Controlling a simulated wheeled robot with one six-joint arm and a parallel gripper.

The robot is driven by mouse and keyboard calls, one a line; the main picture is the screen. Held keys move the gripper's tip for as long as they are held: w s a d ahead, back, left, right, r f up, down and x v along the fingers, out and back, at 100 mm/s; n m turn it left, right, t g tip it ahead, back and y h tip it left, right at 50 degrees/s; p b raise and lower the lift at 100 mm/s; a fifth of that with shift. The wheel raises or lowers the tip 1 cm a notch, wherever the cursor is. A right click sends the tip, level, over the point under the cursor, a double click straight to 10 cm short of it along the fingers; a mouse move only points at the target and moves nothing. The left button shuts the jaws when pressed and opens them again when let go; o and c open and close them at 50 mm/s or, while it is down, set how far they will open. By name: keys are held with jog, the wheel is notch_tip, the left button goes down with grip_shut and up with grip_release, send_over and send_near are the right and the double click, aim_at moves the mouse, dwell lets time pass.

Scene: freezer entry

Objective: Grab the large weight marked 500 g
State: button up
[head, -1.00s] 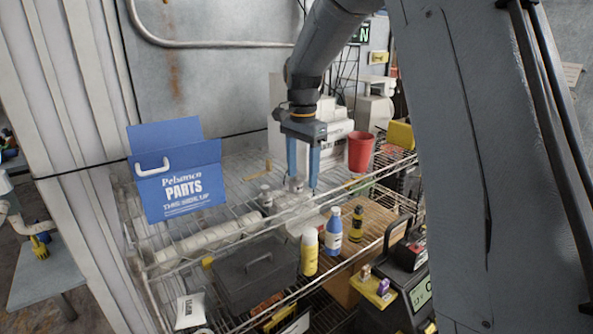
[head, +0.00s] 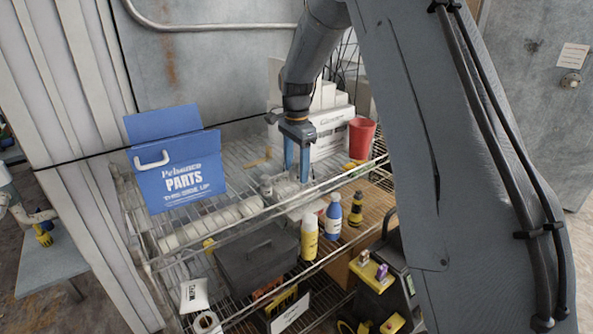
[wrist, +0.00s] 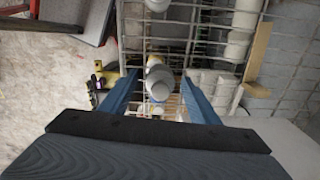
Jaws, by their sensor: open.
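A grey metal weight (wrist: 158,86) shows in the wrist view, upright between my two blue fingers, with a gap on each side. Its 500 g marking cannot be read. My gripper (wrist: 160,75) is open around it and holds nothing. In the head view my gripper (head: 297,176) points down over the upper wire shelf (head: 240,155), and its fingers partly hide the weight. A smaller grey weight (head: 266,186) stands just left of the fingers.
A blue parts box (head: 180,175) stands at the left of the shelf. A red cup (head: 362,138) and white boxes (head: 330,125) are behind and right of my gripper. Yellow (head: 309,240) and blue (head: 333,218) bottles stand lower at the front.

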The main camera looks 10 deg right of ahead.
jog(key=shift+f, duration=0.1)
jog(key=shift+c, duration=0.5)
grip_shut()
